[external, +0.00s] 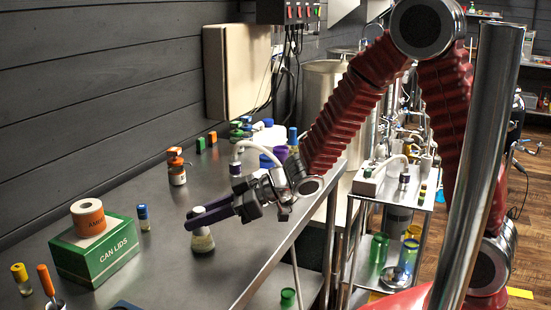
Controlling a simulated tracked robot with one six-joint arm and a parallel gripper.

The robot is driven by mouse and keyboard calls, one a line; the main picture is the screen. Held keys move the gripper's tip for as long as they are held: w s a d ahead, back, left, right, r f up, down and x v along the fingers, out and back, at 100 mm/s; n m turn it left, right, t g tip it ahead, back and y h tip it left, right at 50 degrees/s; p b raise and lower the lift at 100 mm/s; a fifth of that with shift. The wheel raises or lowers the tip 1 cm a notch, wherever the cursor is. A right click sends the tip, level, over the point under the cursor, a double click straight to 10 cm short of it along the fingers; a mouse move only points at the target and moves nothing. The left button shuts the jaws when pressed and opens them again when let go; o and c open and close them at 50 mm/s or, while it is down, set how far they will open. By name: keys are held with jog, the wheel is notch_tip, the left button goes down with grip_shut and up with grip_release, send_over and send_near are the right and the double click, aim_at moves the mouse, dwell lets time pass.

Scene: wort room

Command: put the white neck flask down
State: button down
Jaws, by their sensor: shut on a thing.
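The white neck flask (202,243) is a small flask with pale yellowish contents, seen below my gripper's jaws over the steel table. It looks upright, and its neck is mostly hidden by the jaws. My gripper (196,218) reaches in from the right with its purple fingers shut on the flask's upper part. The flask's base is at or just above the table top; I cannot tell whether it touches.
A green can lids box (97,252) with an orange tape roll (88,216) and a blue-capped vial (143,218) stand to the left. An orange-capped bottle (177,172) stands behind. Several bottles crowd the back right. Bare table (190,285) lies in front.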

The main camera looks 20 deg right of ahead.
jog(key=shift+f, duration=0.3)
jog(key=c, duration=1.5)
grip_release()
jog(key=shift+c, duration=0.2)
jog(key=shift+d+r, duration=0.1)
jog(key=shift+r, duration=0.05)
jog(key=v, duration=1.2)
